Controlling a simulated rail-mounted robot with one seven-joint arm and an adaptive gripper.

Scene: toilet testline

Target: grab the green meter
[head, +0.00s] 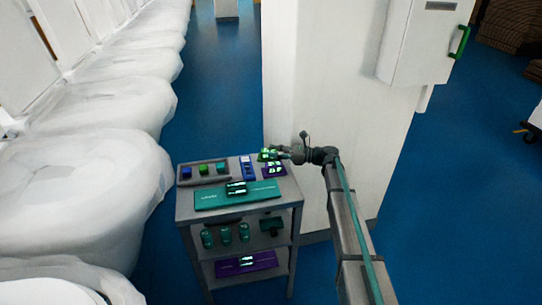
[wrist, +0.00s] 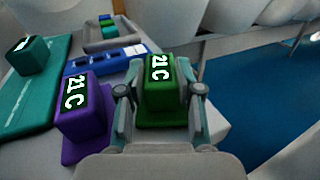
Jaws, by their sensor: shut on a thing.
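The green meter (wrist: 158,83) has a dark display reading "21 C" and stands between the fingers of my gripper (wrist: 158,88) in the wrist view. My gripper is shut on it, with a finger on each side. In the head view the green meter (head: 267,155) is at the back right corner of the cart's top, with my gripper (head: 277,153) at it. I cannot tell whether the meter is lifted off the surface. A purple meter (wrist: 82,108), also reading "21 C", stands just left of my gripper in the wrist view.
The grey cart (head: 290,203) also holds a teal panel (head: 215,198), a blue strip (head: 247,168) and a tray (head: 225,178) of small coloured blocks. Lower shelves hold more devices. A white pillar (head: 330,100) stands close behind. White wrapped toilets (head: 90,180) line the left. Blue floor is open at right.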

